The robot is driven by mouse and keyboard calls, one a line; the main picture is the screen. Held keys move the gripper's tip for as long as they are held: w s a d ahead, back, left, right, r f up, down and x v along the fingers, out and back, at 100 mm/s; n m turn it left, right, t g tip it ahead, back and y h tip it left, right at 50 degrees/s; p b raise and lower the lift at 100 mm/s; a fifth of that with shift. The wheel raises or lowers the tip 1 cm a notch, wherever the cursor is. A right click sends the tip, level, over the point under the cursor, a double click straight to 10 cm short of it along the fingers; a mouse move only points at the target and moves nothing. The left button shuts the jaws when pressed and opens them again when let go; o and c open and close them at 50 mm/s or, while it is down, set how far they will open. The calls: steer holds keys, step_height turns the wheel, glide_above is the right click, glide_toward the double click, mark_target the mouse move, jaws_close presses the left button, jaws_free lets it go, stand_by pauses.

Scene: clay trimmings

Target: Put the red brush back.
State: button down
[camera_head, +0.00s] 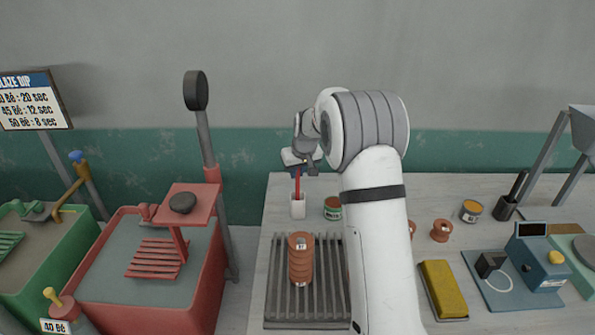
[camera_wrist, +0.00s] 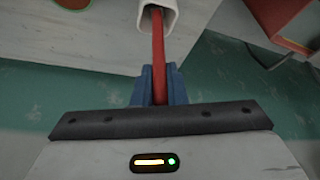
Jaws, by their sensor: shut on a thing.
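The red brush (camera_head: 297,183) is upright, a thin red shaft between my gripper and a small white square cup (camera_head: 298,209) on the table. My gripper (camera_head: 298,166) is above the cup, shut on the upper part of the brush. In the wrist view, the blue fingers of my gripper (camera_wrist: 156,76) are on both sides of the red shaft (camera_wrist: 158,48). The shaft runs into the mouth of the white cup (camera_wrist: 140,18). The brush's far end is hidden inside the cup, so I cannot tell whether it touches the bottom.
A green-and-red tin (camera_head: 333,208) stands just right of the cup. Stacked terracotta pieces (camera_head: 300,262) stand on a grey slatted rack (camera_head: 277,297) in front. The red basin (camera_head: 150,285) is to the left. A yellow block (camera_head: 443,288) lies right of my arm.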

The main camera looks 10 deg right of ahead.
steer(key=shift+f, duration=0.25)
steer(key=c, duration=1.5)
jaws_free()
steer(key=shift+r, duration=0.1)
steer(key=shift+o, duration=0.2)
steer(key=a+b+v, duration=0.1)
steer(key=b+v, duration=0.1)
steer(key=v, duration=1.1)
steer(key=s+r+m, duration=0.1)
steer(key=s+r, duration=0.2)
steer(key=s, duration=1.5)
steer(key=s+f, duration=0.3)
steer(key=s, duration=0.7)
steer(key=s+f+m+g, duration=0.1)
steer(key=s+f, duration=0.2)
steer(key=s, duration=0.7)
steer(key=shift+s+h, duration=0.15)
steer(key=shift+h, duration=0.25)
steer(key=shift+f, duration=0.1)
